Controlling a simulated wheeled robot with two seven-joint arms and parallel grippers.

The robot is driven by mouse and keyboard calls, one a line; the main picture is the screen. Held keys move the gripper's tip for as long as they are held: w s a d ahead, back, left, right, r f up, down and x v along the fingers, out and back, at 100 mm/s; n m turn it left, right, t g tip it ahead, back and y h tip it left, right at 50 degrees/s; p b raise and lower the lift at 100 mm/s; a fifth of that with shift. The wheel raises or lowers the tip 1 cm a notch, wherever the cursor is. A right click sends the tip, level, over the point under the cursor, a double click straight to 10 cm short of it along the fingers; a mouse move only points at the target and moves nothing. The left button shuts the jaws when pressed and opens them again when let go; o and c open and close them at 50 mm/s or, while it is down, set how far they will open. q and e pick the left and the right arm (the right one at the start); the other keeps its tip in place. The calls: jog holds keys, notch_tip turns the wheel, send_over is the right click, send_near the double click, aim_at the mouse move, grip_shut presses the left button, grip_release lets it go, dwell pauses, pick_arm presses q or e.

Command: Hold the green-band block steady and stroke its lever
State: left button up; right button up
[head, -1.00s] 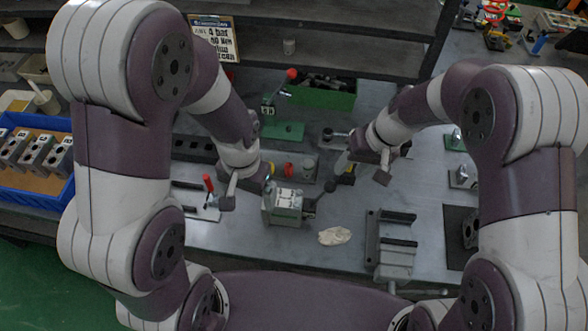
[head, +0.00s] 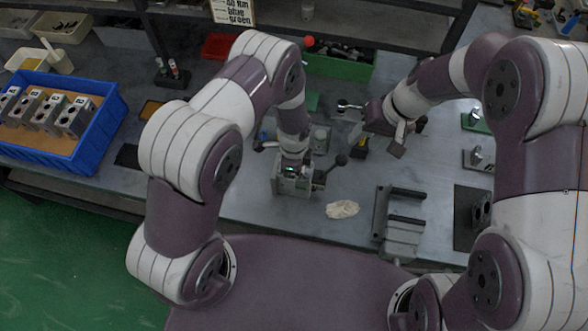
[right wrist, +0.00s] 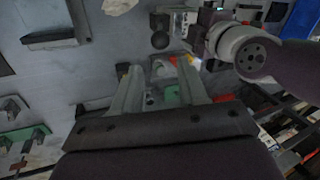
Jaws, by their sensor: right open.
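A grey-green valve block (head: 290,186) stands upright on the bench in the head view. Its lever ends in a dark ball knob (head: 341,159) that sticks out to the right. The colour of its band is too small to tell. My left gripper (head: 293,165) is lowered onto the top of the block; its fingertips are hidden, so its grip cannot be told. My right gripper (head: 378,118) is behind and right of the knob, apart from it. In the right wrist view its fingers (right wrist: 157,68) are spread with nothing held. The knob (right wrist: 160,40) shows beyond them.
A crumpled cloth (head: 342,209) lies right of the block, and a grey vise (head: 402,238) further right. A blue crate (head: 95,145) with several blocks stands at the left. A green bin (head: 340,66) is at the back.

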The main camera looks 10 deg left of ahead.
pick_arm(q)
notch_tip(320, 180, down, 2)
jog(key=shift+f, duration=0.2)
